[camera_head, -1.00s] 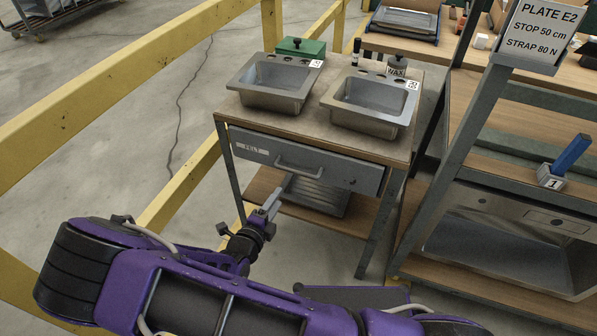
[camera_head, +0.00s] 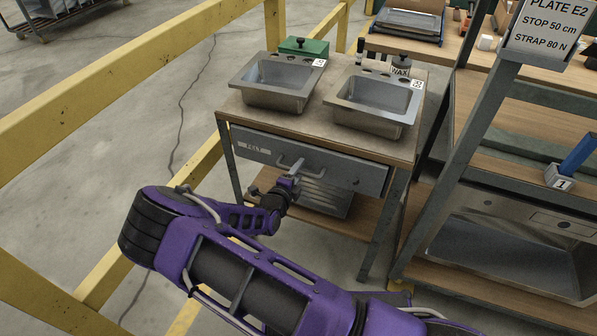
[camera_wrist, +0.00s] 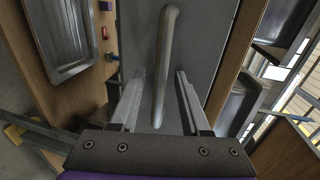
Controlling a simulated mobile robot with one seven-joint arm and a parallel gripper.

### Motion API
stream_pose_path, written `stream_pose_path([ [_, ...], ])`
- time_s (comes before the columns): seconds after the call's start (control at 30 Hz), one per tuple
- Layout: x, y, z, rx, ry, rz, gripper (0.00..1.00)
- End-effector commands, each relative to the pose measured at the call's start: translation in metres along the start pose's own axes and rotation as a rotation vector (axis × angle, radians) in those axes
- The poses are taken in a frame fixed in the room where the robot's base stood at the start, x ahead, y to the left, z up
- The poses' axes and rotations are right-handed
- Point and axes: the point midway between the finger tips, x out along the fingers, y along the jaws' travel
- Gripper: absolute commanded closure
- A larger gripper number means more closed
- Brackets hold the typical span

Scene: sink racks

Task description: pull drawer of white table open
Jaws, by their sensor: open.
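A table with a wooden top (camera_head: 300,126) and grey legs has a grey drawer (camera_head: 338,170) under its top, which looks shut. The drawer has a label at its left and a bar handle (camera_head: 316,170). My gripper (camera_head: 292,178) is in front of the drawer at the handle. In the wrist view the gripper (camera_wrist: 160,80) is open, with one finger on each side of the handle (camera_wrist: 163,60). The fingers stand apart from the bar. The handle's left end is partly hidden by my gripper in the head view.
Two metal sinks (camera_head: 272,84) sit on the tabletop, with a green box and a wax jar (camera_head: 400,68) behind. A lower shelf holds a ribbed metal piece (camera_head: 325,200). Yellow rails (camera_head: 110,75) run at left. A rack (camera_head: 480,135) stands close at right.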

Motion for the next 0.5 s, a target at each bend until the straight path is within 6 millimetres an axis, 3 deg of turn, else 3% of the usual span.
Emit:
stream_pose_path([
  [0.13, -0.0001, -0.0001, 0.0, 0.0, 0.0, 0.0, 0.54],
  [0.4, -0.0002, -0.0001, 0.0, 0.0, 0.0, 0.0, 1.0],
  [0.5, -0.0003, -0.0002, 0.0, 0.0, 0.0, 0.0, 1.0],
])
